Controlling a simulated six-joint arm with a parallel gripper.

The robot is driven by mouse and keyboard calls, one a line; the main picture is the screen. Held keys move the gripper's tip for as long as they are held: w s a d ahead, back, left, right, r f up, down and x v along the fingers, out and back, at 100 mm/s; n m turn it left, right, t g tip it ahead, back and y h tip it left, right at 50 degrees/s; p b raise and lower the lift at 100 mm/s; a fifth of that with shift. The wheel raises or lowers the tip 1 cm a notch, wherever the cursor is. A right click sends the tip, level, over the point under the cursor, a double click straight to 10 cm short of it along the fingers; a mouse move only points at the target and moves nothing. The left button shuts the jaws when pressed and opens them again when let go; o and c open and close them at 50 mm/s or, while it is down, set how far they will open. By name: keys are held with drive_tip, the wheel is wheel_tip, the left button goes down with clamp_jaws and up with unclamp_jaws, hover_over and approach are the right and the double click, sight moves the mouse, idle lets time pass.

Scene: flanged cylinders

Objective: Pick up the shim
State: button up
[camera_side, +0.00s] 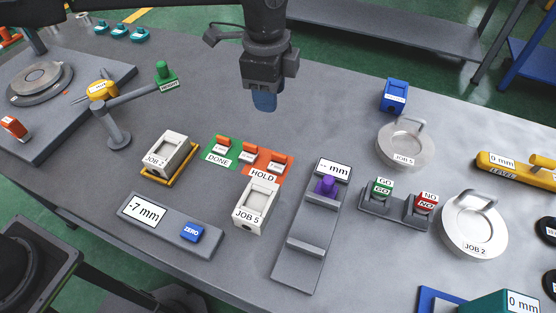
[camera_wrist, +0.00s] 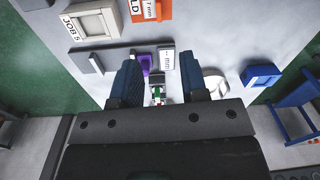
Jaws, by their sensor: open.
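No piece is labelled shim. Small orange-topped pieces with white labels stand on the DONE and HOLD mats: one on the green DONE mat (camera_side: 214,158), others by the orange HOLD mat (camera_side: 286,176). Their labels are too small to read in the side view. Part of the HOLD mat (camera_wrist: 150,10) shows at the top of the wrist view. My gripper (camera_side: 264,102) hangs above the table behind the mats, its blue fingers pointing down. In the wrist view my gripper (camera_wrist: 161,84) has its fingers wide apart, with nothing held between them.
A grey gauge with a purple slider (camera_side: 326,186) stands right of the mats. White JOB 5 (camera_side: 256,204) and JOB 2 (camera_side: 166,154) blocks stand near them. A -7 mm display (camera_side: 148,212), GO/NO stand (camera_side: 396,207) and silver lidded discs (camera_side: 474,226) lie around. Table behind the mats is clear.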

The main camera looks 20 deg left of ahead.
drive_tip(key=d+f+m, duration=0.1)
drive_tip(key=d+f, duration=0.2)
hover_over(282, 156)
drive_tip(key=f, duration=0.7)
drive_tip(key=shift+d+f, duration=0.2)
drive_tip(key=shift+d, duration=0.05)
drive_tip(key=shift+a+f, duration=0.15)
drive_tip(key=shift+f, duration=1.45)
drive_tip(key=shift+a+f, duration=0.15)
drive_tip(key=shift+f, duration=1.4)
clamp_jaws()
